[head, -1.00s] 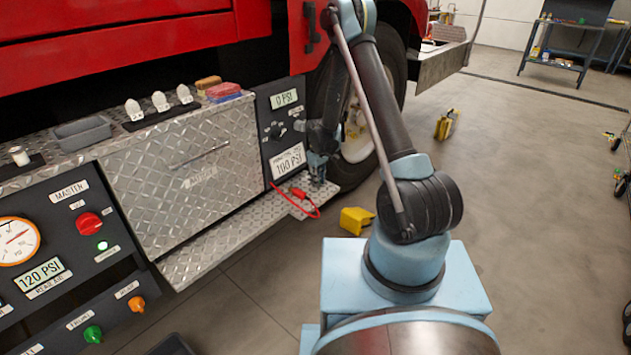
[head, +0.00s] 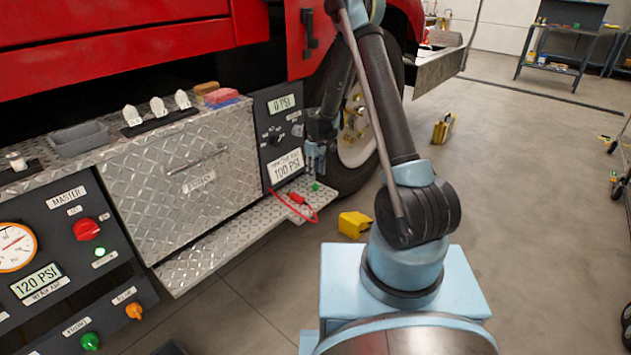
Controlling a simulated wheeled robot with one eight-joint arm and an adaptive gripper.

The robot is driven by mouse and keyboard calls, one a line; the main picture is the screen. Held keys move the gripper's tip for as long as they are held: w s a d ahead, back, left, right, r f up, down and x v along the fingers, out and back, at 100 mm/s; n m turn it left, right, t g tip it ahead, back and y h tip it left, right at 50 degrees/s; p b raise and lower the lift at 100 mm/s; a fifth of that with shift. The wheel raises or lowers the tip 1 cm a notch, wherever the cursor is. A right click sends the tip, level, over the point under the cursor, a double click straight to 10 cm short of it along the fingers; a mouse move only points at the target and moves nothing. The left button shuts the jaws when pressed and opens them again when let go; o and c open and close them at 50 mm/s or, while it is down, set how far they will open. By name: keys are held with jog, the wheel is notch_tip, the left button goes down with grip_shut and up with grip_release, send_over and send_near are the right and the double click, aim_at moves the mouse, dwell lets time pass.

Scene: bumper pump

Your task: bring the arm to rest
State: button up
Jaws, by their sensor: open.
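My gripper (head: 316,158) hangs fingers down just above the right end of the diamond-plate step (head: 235,228), in front of the wheel (head: 357,130). It is small and dark here, and its fingers look empty and apart from the step. A small green item (head: 316,187) sits on the step just below the fingertips. A red connector (head: 297,198) with a red hose lies on the step to the left of it. My arm rises from the blue base and reaches up and forward, then down to the gripper. Part of the wrist blends with the dark tyre.
The pressure panel (head: 281,135) reads 0 PSI and 100 PSI, close left of the gripper. The master panel (head: 70,250) is at the left. A yellow chock (head: 354,224) and another yellow item (head: 443,128) stand on the floor. The floor at right is mostly clear.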

jog(key=s+d+r+m, duration=0.1)
jog(key=s+d+r, duration=0.25)
jog(key=r, duration=0.55)
jog(key=s+d+r+m, duration=0.1)
jog(key=s+d+r, duration=0.25)
jog(key=r, duration=0.55)
jog(key=s+d+r+m+t, duration=0.1)
jog(key=s+d+r+m, duration=0.2)
jog(key=s+d+r, duration=0.6)
jog(key=s+d+f+m, duration=0.1)
jog(key=s+d, duration=0.1)
jog(key=s, duration=0.6)
jog(key=s+d+f+m, duration=0.1)
jog(key=s+d+m, duration=0.1)
jog(key=s, duration=0.6)
jog(key=s+d+f+m+t, duration=0.1)
jog(key=s+d+f+m, duration=0.1)
jog(key=s, duration=0.7)
jog(key=shift+d, duration=0.6)
jog(key=shift+w, duration=0.1)
jog(key=shift+w+f, duration=0.15)
jog(key=shift+w, duration=0.25)
